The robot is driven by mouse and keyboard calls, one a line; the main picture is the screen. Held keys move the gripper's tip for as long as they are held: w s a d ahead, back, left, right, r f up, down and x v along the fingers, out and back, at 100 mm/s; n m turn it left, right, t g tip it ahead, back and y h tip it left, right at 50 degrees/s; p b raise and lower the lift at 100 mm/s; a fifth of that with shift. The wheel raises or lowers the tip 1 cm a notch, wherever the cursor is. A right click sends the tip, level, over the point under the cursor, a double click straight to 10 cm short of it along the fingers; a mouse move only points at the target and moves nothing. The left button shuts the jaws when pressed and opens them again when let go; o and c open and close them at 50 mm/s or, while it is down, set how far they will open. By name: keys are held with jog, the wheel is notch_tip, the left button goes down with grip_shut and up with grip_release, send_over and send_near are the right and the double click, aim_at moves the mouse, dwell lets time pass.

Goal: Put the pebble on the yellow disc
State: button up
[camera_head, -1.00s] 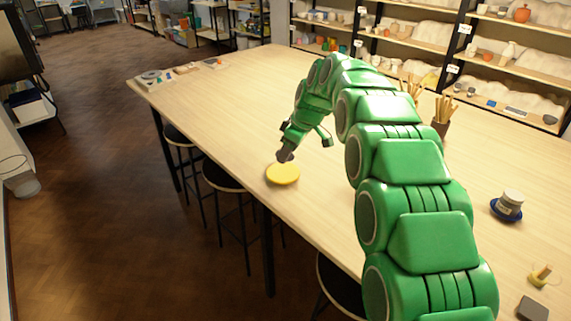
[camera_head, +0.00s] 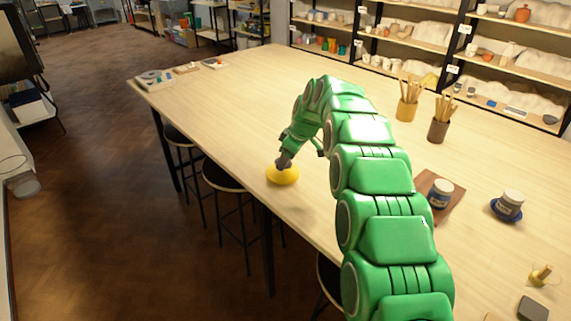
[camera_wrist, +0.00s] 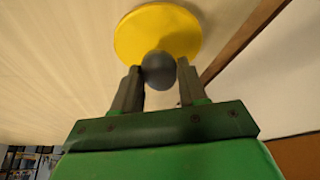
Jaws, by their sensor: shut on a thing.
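The yellow disc (camera_head: 284,177) lies flat on the wooden table near its left edge. In the wrist view the disc (camera_wrist: 157,24) is just beyond the fingertips. My gripper (camera_head: 283,164) is directly over the disc. In the wrist view my gripper (camera_wrist: 160,74) is shut on the pebble (camera_wrist: 159,70), a smooth dark grey stone between its two fingers. The pebble overlaps the near part of the disc in this view. I cannot tell whether it touches the disc. In the head view the pebble is hidden or too small to make out.
Two holders (camera_head: 406,109) and (camera_head: 438,129) with wooden tools stand toward the back right. A jar (camera_head: 440,194) stands on a brown board, another jar (camera_head: 510,203) on a blue dish. The table's left edge (camera_head: 232,165) runs close by the disc, with stools below. The table's middle is clear.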

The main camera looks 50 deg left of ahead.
jog(key=shift+f, duration=0.9)
jog(key=shift+f, duration=0.15)
jog(key=o, duration=1.1)
jog(key=shift+c, duration=0.2)
jog(key=v, duration=1.2)
jog(key=shift+r, duration=0.2)
